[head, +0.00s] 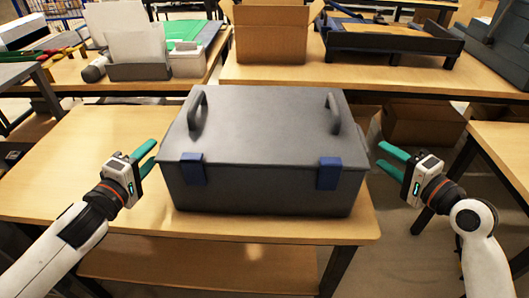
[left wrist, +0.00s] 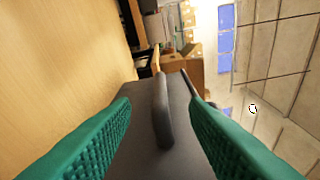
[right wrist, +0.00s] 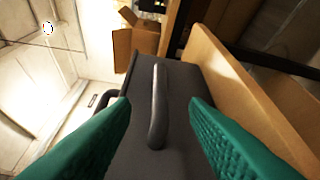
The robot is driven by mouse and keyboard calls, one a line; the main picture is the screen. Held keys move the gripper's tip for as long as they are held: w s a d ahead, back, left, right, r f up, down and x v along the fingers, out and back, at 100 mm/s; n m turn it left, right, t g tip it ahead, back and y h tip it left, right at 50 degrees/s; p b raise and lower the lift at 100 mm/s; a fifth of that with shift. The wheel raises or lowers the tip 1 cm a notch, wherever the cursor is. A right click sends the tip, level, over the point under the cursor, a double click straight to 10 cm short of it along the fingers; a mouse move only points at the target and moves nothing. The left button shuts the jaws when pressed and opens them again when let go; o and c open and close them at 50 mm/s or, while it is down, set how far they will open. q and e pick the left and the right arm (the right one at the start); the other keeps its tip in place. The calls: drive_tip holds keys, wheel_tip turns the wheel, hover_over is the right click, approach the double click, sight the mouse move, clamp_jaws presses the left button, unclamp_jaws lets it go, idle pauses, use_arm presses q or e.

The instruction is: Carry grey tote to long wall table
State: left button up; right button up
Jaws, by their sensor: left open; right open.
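The grey tote (head: 265,190) is a dark grey lidded box with two blue latches on its front and a handle near each side of its lid. It sits on a wooden table (head: 95,165) in the middle of the head view. My left gripper (head: 150,157) is open and empty beside the tote's left side. My right gripper (head: 387,158) is open and empty beside its right side. A handle lies between the fingers' lines of sight in the left wrist view (left wrist: 162,115) and in the right wrist view (right wrist: 157,110), apart from the fingers.
Behind stands another wooden table (head: 350,77) with an open cardboard box (head: 270,42) and a dark tray (head: 385,45). A cardboard box (head: 420,122) is low at the right. The table left of the tote is clear.

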sight(363, 137)
use_arm(q)
drive_tip(key=x, duration=0.8)
drive_tip(key=shift+w+d, duration=0.1)
drive_tip(key=shift+w, duration=0.2)
use_arm(e)
drive_tip(key=x, duration=0.8)
drive_tip(key=shift+w+a+f, duration=0.1)
drive_tip(key=shift+w, duration=0.15)
use_arm(q)
drive_tip(key=shift+c, duration=0.4)
use_arm(e)
drive_tip(key=shift+c, duration=0.4)
use_arm(q)
clamp_jaws()
use_arm(e)
clamp_jaws()
use_arm(q)
drive_tip(key=shift+r, duration=0.25)
use_arm(e)
drive_tip(key=shift+r, duration=0.25)
